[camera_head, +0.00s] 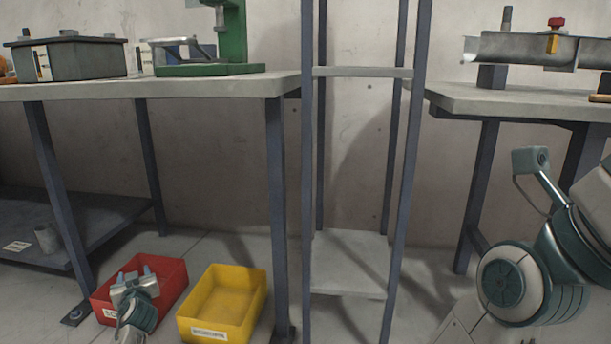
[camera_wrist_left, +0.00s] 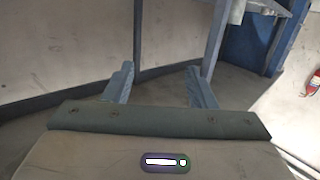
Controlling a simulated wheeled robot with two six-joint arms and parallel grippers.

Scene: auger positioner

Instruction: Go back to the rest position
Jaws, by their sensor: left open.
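My left gripper (camera_head: 133,277) is low in the head view, in front of the red bin and overlapping it in the picture. In the left wrist view its two fingers (camera_wrist_left: 160,86) stand apart with nothing between them. Beyond them are floor, wall and a blue-grey post. My right arm shows at the right edge of the head view, with a teal joint and a grey link. I cannot make out the fingers of my right gripper there.
A red bin (camera_head: 172,289) and a yellow bin (camera_head: 257,312) stand on the floor below the left table (camera_head: 200,88). A shelf rack (camera_head: 350,288) stands between it and the right table (camera_head: 470,98). The left table bears a green machine (camera_head: 234,40) and a grey box (camera_head: 75,60).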

